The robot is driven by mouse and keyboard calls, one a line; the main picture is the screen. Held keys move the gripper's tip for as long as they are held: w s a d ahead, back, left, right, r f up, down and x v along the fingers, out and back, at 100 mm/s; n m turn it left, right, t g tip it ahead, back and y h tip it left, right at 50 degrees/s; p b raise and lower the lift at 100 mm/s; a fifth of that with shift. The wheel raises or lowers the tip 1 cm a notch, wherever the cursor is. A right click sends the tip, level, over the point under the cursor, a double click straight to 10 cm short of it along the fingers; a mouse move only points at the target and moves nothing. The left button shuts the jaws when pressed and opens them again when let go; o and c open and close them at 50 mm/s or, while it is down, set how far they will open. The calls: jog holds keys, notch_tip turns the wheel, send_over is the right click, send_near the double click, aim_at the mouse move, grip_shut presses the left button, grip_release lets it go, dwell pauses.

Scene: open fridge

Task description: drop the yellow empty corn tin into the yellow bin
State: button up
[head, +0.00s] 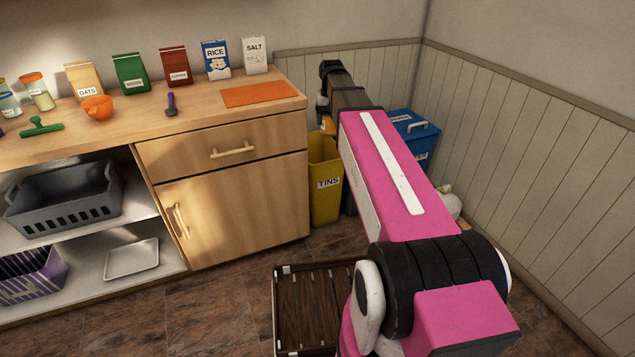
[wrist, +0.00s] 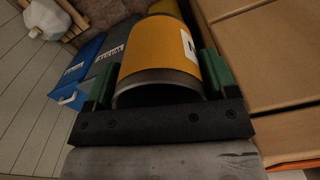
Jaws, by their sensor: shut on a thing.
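The yellow corn tin (wrist: 155,50) is held between the green fingers of my gripper (wrist: 157,76) in the wrist view. Its grey metal rim faces the camera, and part of a white label shows at its right. In the head view a small bit of the tin (head: 328,124) shows beside my arm, above the yellow bin. The yellow bin (head: 325,190), labelled TINS, stands on the floor against the cabinet's right side; my arm hides part of it. In the wrist view a yellow patch (wrist: 165,7) beyond the tin looks like this bin.
A blue bin (head: 415,135) stands to the right of the yellow one, with a dark grey bin (wrist: 107,58) between them. The wooden cabinet (head: 230,200) borders the bins on the left. The panelled wall closes the right side.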

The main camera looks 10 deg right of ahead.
jog(key=w+f, duration=0.5)
jog(key=w, duration=0.4)
jog(key=w+f, duration=0.4)
jog(key=w, duration=0.4)
jog(key=w+d+f, duration=0.1)
jog(key=w+f, duration=1.3)
jog(key=f, duration=0.4)
jog(key=shift+d+f, duration=0.25)
jog(key=shift+d, duration=0.1)
jog(key=o, duration=0.8)
jog(key=shift+r, duration=0.15)
